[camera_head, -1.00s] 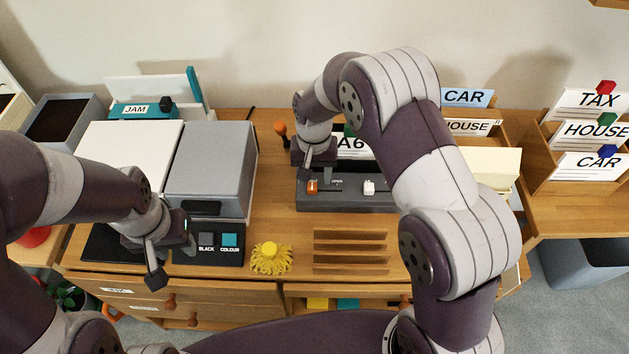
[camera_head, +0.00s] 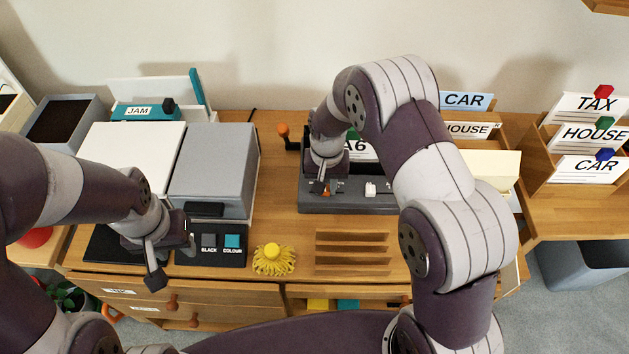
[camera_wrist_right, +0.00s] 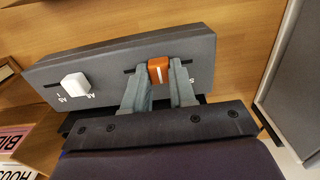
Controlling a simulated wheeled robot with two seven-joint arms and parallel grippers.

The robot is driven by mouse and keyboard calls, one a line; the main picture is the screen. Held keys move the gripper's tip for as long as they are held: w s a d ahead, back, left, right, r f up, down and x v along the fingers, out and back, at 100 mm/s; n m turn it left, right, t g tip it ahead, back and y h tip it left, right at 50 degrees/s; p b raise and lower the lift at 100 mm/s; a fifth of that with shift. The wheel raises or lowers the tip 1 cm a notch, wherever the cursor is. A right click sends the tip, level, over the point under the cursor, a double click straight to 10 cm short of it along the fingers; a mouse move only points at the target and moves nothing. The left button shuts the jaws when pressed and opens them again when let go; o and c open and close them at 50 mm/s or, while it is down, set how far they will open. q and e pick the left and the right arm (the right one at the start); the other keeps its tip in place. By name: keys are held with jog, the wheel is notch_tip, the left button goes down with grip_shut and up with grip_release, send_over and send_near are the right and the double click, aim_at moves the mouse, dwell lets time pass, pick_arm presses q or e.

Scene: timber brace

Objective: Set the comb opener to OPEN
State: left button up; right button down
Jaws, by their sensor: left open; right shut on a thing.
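The comb opener (camera_head: 360,204) is a long dark grey box on the desk. Its orange slider (camera_wrist_right: 158,70) sits in a slot, with slot showing on both sides of it in the right wrist view. My right gripper (camera_wrist_right: 159,92) is shut on this slider, one finger on each side. In the head view the slider (camera_head: 327,188) is partly hidden by my gripper, and the lettering there is not readable. A white slider (camera_wrist_right: 75,84) sits in a second slot, apart from my fingers. My left gripper (camera_head: 160,270) is open and empty by the grey machine's front.
An orange-knobbed lever (camera_head: 283,131) stands at the opener's left end. A grey machine (camera_head: 212,165) with BLACK and COLOUR buttons stands to the left. A yellow tasselled thing (camera_head: 273,262) and a slatted wooden rack (camera_head: 352,237) lie in front. Card holders (camera_head: 590,165) stand at right.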

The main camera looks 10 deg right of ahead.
aim_at(341, 193)
jog(key=d, duration=0.3)
jog(key=shift+s+d+p, duration=0.3)
jog(key=shift+s+d, duration=0.05)
jog(key=shift+a, duration=0.15)
jog(key=c, duration=1)
grip_release()
jog(key=shift+c, duration=0.2)
jog(key=shift+o, duration=0.6)
jog(key=shift+d, duration=0.25)
jog(key=shift+r, duration=0.15)
notch_tip(341, 193, up, 12)
jog(key=shift+r, duration=0.25)
jog(key=s+d+r+n+p, duration=0.1)
jog(key=s+r, duration=0.1)
jog(key=s, duration=0.6)
jog(key=s+d+r+n+t+p, duration=0.1)
jog(key=s+r+p, duration=0.1)
jog(key=s, duration=0.6)
jog(key=shift+s+d+r, duration=0.15)
jog(key=shift+r, duration=0.15)
